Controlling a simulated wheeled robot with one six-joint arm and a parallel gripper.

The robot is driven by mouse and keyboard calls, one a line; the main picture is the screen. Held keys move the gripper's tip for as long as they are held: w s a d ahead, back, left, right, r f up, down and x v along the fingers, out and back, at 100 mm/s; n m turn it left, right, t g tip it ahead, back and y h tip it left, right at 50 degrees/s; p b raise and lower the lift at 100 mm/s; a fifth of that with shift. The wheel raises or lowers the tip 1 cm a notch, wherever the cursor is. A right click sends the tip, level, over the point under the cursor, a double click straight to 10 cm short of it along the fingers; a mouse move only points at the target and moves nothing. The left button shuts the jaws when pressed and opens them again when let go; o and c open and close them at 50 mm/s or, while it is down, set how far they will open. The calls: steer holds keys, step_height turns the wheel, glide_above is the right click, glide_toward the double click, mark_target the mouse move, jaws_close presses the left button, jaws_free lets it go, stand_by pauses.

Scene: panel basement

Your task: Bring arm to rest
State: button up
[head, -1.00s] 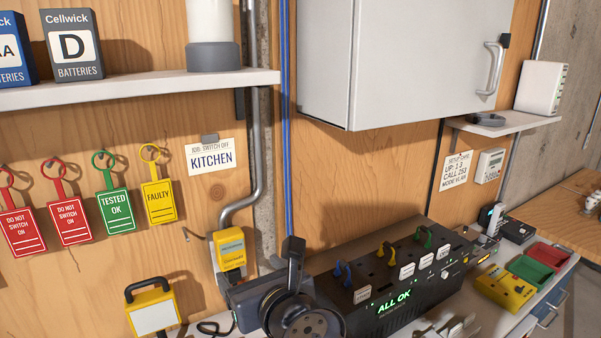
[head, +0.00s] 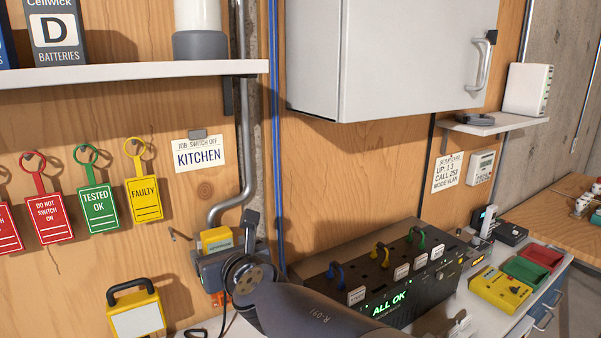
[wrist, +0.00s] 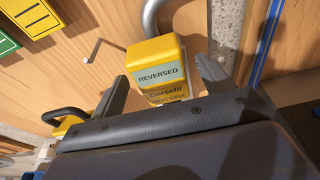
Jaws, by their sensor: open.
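My gripper (wrist: 166,82) is open in the wrist view, its two dark fingers spread with nothing between them that they grip. A yellow wall unit (wrist: 157,57) with a display reading "REVERSED" shows beyond and between the fingers; I cannot tell how far off it is. In the head view my gripper (head: 215,270) is in front of the lower part of this yellow unit (head: 216,239) and hides it. My arm reaches there from the lower right. The fingertips are hard to make out in the head view.
A black panel (head: 390,278) reading "ALL OK" stands on the bench right of my arm. A yellow lamp-like box (head: 136,312) is at lower left. A grey cabinet (head: 385,60) and a white shelf (head: 130,74) are above. Tags hang on the left wall (head: 98,208).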

steer(key=shift+s+d, duration=0.1)
stand_by(0.3)
steer(key=s+d+p, duration=0.1)
steer(key=s+d, duration=0.2)
steer(key=s, duration=0.3)
steer(key=shift+d, duration=0.3)
stand_by(1.4)
steer(key=shift+d, duration=0.1)
